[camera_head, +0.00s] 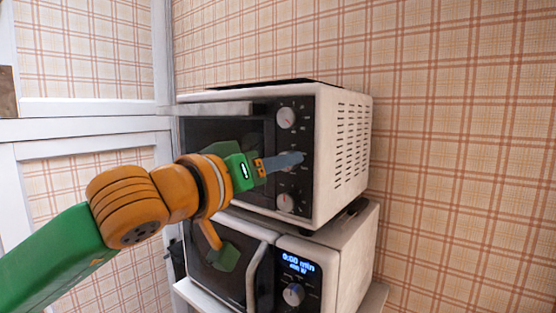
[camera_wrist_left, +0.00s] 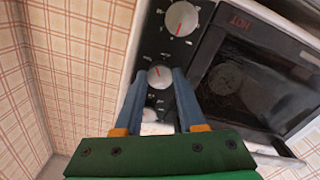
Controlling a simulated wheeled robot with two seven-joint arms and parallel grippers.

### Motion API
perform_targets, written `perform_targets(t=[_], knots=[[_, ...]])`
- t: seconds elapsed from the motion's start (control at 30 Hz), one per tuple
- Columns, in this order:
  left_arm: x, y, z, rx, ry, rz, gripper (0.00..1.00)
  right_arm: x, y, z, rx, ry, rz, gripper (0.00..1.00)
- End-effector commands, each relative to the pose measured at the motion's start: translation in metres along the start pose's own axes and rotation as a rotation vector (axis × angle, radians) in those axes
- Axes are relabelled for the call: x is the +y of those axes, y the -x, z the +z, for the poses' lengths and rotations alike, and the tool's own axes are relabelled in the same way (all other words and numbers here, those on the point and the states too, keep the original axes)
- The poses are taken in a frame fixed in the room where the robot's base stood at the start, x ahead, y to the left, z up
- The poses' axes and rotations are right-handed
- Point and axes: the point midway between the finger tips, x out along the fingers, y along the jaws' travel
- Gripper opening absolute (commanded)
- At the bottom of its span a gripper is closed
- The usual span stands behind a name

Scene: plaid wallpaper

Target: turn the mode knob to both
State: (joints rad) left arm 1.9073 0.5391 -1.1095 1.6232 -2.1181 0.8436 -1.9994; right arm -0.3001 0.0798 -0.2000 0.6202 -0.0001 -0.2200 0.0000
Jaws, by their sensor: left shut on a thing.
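A white toaster oven (camera_head: 355,150) with a black control panel stands on top of a microwave. Its panel has a top knob (camera_head: 286,117), a middle knob (camera_wrist_left: 160,77) and a bottom knob (camera_head: 285,202), all pale and round. My left gripper (camera_head: 300,157) reaches in from the left, its blue-grey fingers at the middle of the panel. In the left wrist view its fingers lie on either side of the middle knob, shut on it. The knob has a red pointer line. The labels around the knobs are too small to read. My right gripper is not in view.
The microwave (camera_head: 355,255) below has a lit blue display, a knob (camera_head: 293,294) and a curved door handle (camera_head: 257,275). Plaid wall stands right and behind; a white-framed panel stands at left.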

Motion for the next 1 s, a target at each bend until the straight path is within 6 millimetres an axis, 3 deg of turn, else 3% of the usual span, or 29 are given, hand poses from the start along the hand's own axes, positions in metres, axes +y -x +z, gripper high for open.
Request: perform_targets(t=[0.5, 1.0], knots=[[0.000, 0.000, -0.001, -0.001, -0.434, -0.001, 0.00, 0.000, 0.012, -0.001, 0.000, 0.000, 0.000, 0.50], [0.000, 0.000, 0.000, 0.000, -0.615, 0.000, 0.00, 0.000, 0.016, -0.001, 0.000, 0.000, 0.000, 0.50]])
